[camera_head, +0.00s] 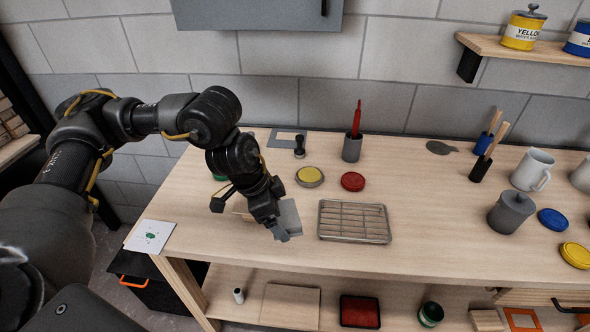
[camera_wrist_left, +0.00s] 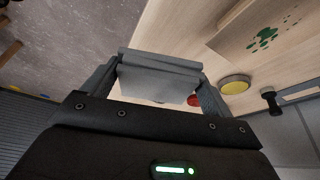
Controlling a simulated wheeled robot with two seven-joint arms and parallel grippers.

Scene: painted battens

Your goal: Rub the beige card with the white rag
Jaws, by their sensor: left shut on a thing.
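My left gripper (camera_head: 284,226) is shut on the white rag (camera_head: 290,215), a folded pale grey pad, over the front part of the workbench. In the left wrist view the rag (camera_wrist_left: 160,75) sits between both fingers. The beige card (camera_wrist_left: 238,40), with green paint blotches, lies on the bench at upper right in that view. In the head view the card is mostly hidden behind my gripper; only a beige sliver (camera_head: 239,206) shows. The rag looks apart from the card, to its side. My right gripper is not in view.
A wire rack (camera_head: 354,221) lies just right of my gripper. A white sheet with a green mark (camera_head: 150,236) is at the left front corner. Yellow (camera_head: 310,176) and red (camera_head: 353,181) lids and a grey pot with a red tool (camera_head: 352,148) stand behind. The bench front is near.

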